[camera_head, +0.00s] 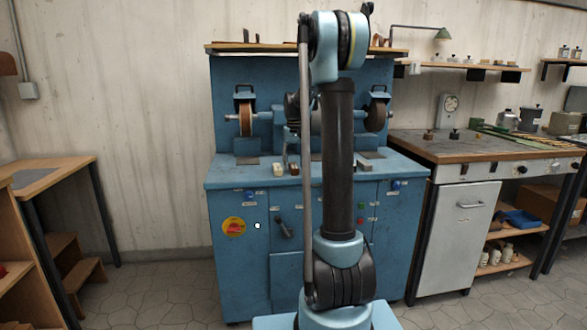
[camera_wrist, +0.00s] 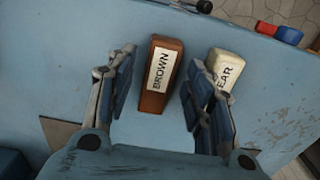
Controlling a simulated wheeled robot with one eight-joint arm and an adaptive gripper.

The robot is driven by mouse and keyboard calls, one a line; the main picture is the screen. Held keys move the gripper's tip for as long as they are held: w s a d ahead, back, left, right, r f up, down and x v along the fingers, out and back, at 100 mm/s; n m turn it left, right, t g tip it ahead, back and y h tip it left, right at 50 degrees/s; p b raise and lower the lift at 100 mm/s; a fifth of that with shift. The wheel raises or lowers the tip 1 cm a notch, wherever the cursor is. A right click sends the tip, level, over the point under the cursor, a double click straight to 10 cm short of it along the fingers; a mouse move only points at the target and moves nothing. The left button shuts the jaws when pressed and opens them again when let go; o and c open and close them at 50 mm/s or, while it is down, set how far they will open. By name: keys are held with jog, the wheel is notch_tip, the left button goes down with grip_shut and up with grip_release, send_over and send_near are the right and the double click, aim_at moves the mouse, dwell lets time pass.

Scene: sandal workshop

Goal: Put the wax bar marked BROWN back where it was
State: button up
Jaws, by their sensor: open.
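The wax bar marked BROWN (camera_wrist: 163,72) is a reddish-brown block with a white label, on the blue bench top (camera_wrist: 100,22). In the wrist view it lies between the two spread fingers of my gripper (camera_wrist: 160,60), nearer the left in the gap's upper part, with a gap to the right finger. My gripper is open and holds nothing. A cream bar (camera_wrist: 228,66), its label showing the letters EAR, sits just right of the right finger, which hides part of it. In the head view, the cream bar (camera_head: 278,169) shows on the bench; my arm hides much beside it.
The blue grinding bench (camera_head: 243,185) carries a brown wheel (camera_head: 246,120) at left and another wheel (camera_head: 376,115) at right. A wooden-topped cabinet (camera_head: 440,145) with tools stands to the right. The cream bar is close beside my right finger.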

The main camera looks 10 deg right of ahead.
aim_at(294, 166)
notch_tip(294, 166, up, 11)
jog(key=s+f, duration=0.1)
jog(key=s, duration=1.1)
jog(key=s+f+t, duration=0.1)
jog(key=s+f, duration=1)
jog(key=s, duration=0.4)
jog(key=s+f+t, duration=0.1)
jog(key=s+f, duration=1)
jog(key=s, duration=0.5)
jog(key=shift+f, duration=0.3)
jog(key=shift+w+f, duration=0.2)
jog(key=shift+w, duration=0.2)
